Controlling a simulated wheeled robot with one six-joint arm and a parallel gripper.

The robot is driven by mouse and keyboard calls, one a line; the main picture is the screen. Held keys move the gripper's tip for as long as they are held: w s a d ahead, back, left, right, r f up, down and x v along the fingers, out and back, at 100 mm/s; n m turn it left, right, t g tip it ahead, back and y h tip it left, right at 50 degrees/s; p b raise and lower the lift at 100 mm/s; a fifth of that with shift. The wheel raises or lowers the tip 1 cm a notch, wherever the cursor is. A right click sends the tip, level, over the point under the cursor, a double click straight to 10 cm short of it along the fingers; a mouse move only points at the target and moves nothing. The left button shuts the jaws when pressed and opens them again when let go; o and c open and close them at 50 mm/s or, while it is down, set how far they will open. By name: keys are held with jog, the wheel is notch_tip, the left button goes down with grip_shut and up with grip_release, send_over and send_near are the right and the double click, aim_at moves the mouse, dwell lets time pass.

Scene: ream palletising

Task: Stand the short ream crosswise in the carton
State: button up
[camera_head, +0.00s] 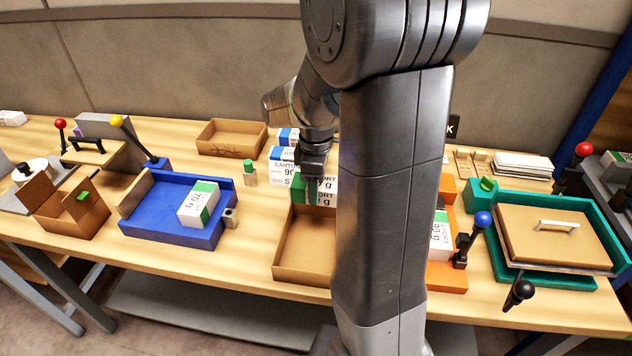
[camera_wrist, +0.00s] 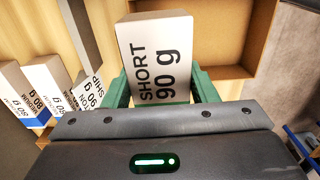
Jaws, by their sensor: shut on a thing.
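My gripper (camera_head: 313,182) is shut on the short ream (camera_head: 328,188), a white block marked SHORT 90 g with a green band. In the wrist view the short ream (camera_wrist: 158,50) sits between the two green fingers, its label facing the camera. The carton (camera_head: 303,274) is an open brown box in the middle front of the table; my arm hides its right side. The carton (camera_wrist: 238,48) also shows at upper right in the wrist view, looking empty where visible. The ream overlaps the carton's back edge in the head view; its height above the carton is unclear.
Other reams (camera_head: 284,158) stand behind the carton. A blue tray (camera_head: 150,222) with a 70 g ream (camera_head: 199,204) lies left. An orange tray (camera_head: 447,279) is right, partly behind my arm, with a teal tray (camera_head: 511,271) beyond. A green-topped block (camera_head: 249,173) stands left of the reams.

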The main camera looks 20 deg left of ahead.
notch_tip(320, 180, down, 5)
jog(key=b, duration=0.3)
jog(key=o, duration=1.2)
notch_tip(320, 180, up, 14)
jog(key=shift+f, duration=0.15)
